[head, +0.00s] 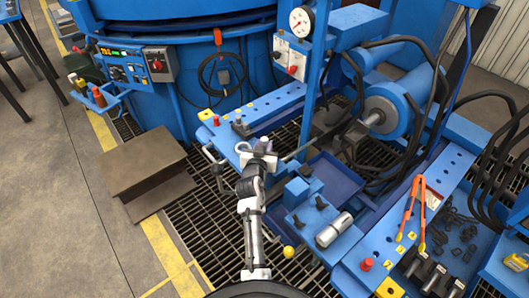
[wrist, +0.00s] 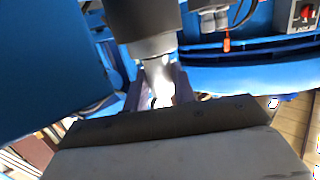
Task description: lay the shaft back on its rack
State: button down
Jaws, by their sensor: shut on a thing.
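My gripper (head: 259,150) is over the blue bench in the middle of the head view. In the wrist view my gripper (wrist: 162,98) is shut on the bright, narrow metal neck of the shaft (wrist: 158,72). A thicker dark grey part (wrist: 140,25) shows beyond the neck at the top of that view. I cannot make out the shaft's rack for certain.
A blue bench (head: 275,107) with holes lies behind my gripper. A silver cylinder (head: 333,230) lies on blue fixtures at the right. Orange-handled tongs (head: 410,208) and several dark parts lie on the right bench. A brown steel block (head: 143,160) stands on the left; open floor lies beyond.

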jog(key=shift+r+p, duration=2.65)
jog(key=shift+r, duration=1.25)
